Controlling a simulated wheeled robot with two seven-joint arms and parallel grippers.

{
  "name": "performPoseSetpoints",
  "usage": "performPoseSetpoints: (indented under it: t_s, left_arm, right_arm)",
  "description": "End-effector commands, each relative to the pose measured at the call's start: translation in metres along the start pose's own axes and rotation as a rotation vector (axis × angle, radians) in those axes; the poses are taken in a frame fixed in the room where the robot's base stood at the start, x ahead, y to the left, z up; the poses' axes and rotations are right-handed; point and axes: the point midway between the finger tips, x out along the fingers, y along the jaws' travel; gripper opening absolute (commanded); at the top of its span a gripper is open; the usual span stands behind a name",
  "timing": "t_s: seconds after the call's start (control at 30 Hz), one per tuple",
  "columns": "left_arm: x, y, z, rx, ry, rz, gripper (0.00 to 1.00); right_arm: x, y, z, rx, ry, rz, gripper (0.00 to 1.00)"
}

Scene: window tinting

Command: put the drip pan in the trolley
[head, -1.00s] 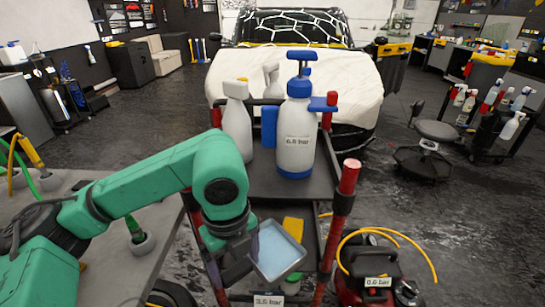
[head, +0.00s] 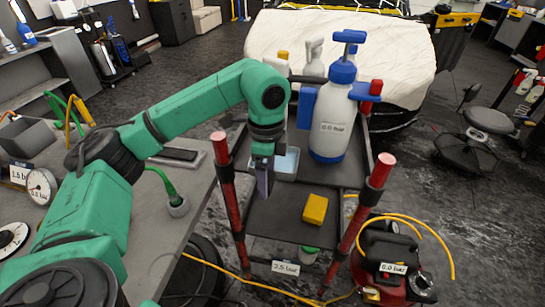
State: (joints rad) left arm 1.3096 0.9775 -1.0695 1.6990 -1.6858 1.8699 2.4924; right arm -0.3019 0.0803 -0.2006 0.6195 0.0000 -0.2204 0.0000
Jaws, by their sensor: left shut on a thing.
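The drip pan (head: 287,165) is a small grey tray with a pale blue inside. My left gripper (head: 263,178) is shut on its left side and partly hides it. The trolley (head: 228,190) has red posts and dark shelves. The pan is between the front posts in the picture, over the left part of the trolley, by the upper shelf (head: 345,175). I cannot tell whether the pan touches the shelf. My right gripper is not in view.
A white and blue pump sprayer (head: 332,120) and other bottles stand on the upper shelf. A yellow block (head: 315,209) lies on the lower shelf (head: 275,222). A grey workbench (head: 170,225) is at left. A red compressor (head: 385,265) with a yellow hose stands at right.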

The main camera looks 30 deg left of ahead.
Motion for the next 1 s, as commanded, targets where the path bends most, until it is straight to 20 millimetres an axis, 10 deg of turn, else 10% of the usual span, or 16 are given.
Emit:
performPoseSetpoints:
  t_s: [0.3, 0.73, 0.77, 1.0]
  left_arm:
    - [-0.006, -0.052, -0.001, -0.002, 0.0, -0.001, 0.08]
    - [0.02, -0.049, 0.0, 0.001, 0.001, -0.001, 0.08]
    - [0.02, -0.049, 0.0, 0.001, 0.0, -0.001, 0.89]
    - [0.019, -0.049, 0.0, 0.001, 0.001, -0.001, 1.0]
  right_arm:
    - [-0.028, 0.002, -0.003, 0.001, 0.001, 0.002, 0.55]
    - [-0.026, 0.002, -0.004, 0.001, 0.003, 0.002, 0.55]
    - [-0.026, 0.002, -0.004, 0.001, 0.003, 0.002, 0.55]
    - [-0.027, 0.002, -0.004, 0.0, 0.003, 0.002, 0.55]
